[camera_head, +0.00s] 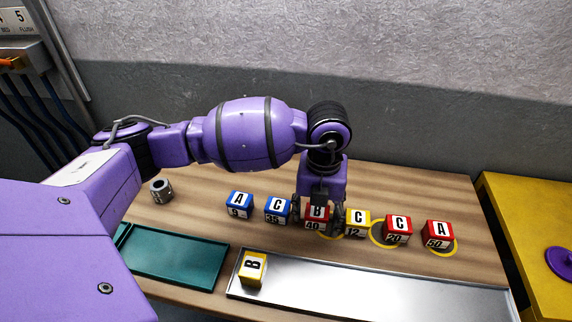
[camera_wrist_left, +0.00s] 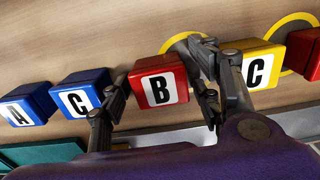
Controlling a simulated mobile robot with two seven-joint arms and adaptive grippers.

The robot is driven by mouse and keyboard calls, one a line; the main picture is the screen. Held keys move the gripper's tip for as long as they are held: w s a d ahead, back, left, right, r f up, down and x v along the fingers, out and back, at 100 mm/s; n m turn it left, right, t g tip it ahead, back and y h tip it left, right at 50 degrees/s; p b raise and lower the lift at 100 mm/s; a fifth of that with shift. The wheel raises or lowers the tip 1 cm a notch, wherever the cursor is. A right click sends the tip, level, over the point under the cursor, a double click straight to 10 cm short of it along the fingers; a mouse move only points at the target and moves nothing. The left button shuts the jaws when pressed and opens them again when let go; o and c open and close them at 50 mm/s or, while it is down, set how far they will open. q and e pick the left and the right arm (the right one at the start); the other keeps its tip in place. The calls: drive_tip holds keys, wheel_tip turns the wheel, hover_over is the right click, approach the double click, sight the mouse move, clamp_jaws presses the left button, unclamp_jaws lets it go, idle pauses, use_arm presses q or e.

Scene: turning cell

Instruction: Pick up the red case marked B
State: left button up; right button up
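The red case marked B (camera_head: 315,226) stands on the wooden table, in the row of lettered cases, with 40 on its front. My left gripper (camera_head: 318,214) is over it from above, one finger on each side, and hides part of it. In the left wrist view the red case (camera_wrist_left: 158,84) shows its B between the two spread fingers. The left finger looks close to its side, and a gap shows toward the right finger. The left gripper is open. My right gripper is in neither view.
Blue cases A (camera_head: 239,205) and C (camera_head: 278,210) stand left of it. A yellow C (camera_head: 357,222) is close on the right, then red C (camera_head: 397,229) and red A (camera_head: 437,234). A yellow B (camera_head: 252,268) sits on the metal tray (camera_head: 380,295). A green tray (camera_head: 175,257) is left.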

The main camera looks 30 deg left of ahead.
use_arm(q)
drive_tip(key=shift+w+r, duration=0.1)
drive_tip(key=c, duration=1)
drive_tip(key=shift+r, duration=0.1)
